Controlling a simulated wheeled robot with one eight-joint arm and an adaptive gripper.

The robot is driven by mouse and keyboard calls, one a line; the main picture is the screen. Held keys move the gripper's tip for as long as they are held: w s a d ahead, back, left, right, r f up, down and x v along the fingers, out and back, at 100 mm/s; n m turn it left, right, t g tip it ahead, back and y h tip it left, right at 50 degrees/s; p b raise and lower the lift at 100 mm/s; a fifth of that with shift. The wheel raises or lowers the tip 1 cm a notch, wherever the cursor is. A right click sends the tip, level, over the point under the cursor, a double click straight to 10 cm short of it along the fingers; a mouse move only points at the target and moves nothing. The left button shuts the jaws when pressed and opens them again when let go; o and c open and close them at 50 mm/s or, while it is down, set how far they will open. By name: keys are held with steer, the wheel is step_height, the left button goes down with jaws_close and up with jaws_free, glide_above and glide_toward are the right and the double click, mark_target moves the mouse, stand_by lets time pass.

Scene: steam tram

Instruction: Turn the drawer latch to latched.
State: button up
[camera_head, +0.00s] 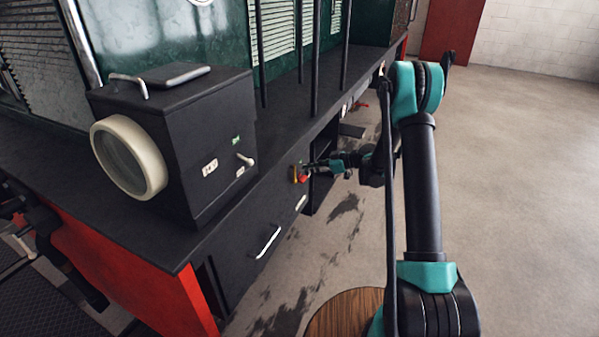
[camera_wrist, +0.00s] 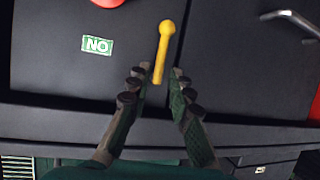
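The yellow drawer latch (camera_wrist: 163,52) is a short lever with a round knob end, standing nearly upright in the wrist view on the dark cabinet front, close to a vertical panel seam. My gripper (camera_wrist: 159,77) is open, with one finger on each side of the lever's lower end. Whether either finger touches it, I cannot tell. The dark drawer front with a metal handle (camera_head: 267,242) is below and left of the gripper in the head view; the handle (camera_wrist: 291,19) is at upper right in the wrist view.
A green "NO" label (camera_wrist: 97,45) and a red part (camera_wrist: 107,2) are left of the latch in the wrist view. A black lamp box (camera_head: 190,140) stands on the ledge above the drawer. Open floor (camera_head: 520,190) lies to the right.

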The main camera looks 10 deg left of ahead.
mark_target(294, 174)
steer(key=shift+x, duration=2.1)
jaws_close()
